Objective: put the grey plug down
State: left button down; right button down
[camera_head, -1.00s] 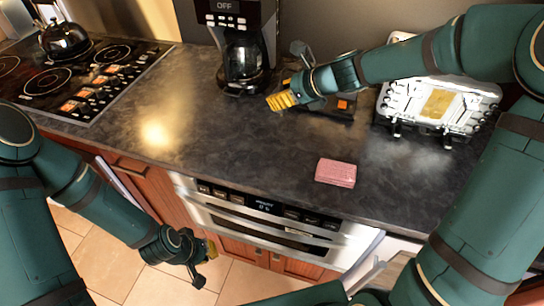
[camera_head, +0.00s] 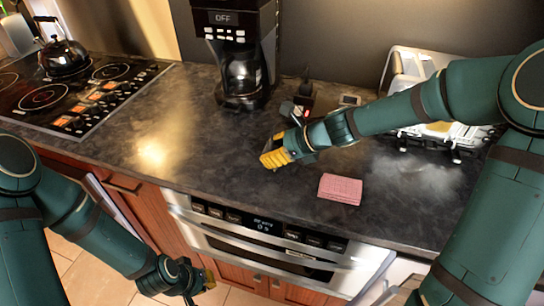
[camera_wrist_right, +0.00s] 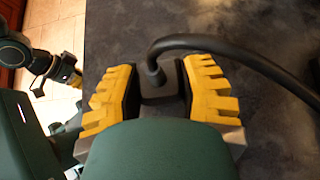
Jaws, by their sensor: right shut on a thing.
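The grey plug (camera_wrist_right: 165,82) is between the yellow fingers of my right gripper (camera_wrist_right: 160,88) in the right wrist view, and the gripper is shut on it. A thick dark cord leaves the plug and curves off to the right. In the head view my right gripper (camera_head: 273,156) is over the dark countertop (camera_head: 190,130), in front of the coffee maker; the plug is hidden there. I cannot tell whether the plug touches the counter. My left gripper (camera_head: 205,282) hangs low in front of the cabinets, away from the counter; its fingers are too small to read.
A pink sponge (camera_head: 340,189) lies right of my right gripper. The coffee maker (camera_head: 240,75) stands behind, a silver appliance (camera_head: 455,130) at right, and the stovetop (camera_head: 75,95) at left. A microwave drawer (camera_head: 265,250) is below the counter. The counter left of my right gripper is clear.

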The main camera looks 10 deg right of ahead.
jog(key=shift+f, duration=0.1)
jog(key=shift+f, duration=0.15)
jog(key=c, duration=0.6)
grip_release()
jog(key=shift+r, duration=0.2)
jog(key=p+v, duration=0.3)
jog(key=v, duration=0.9)
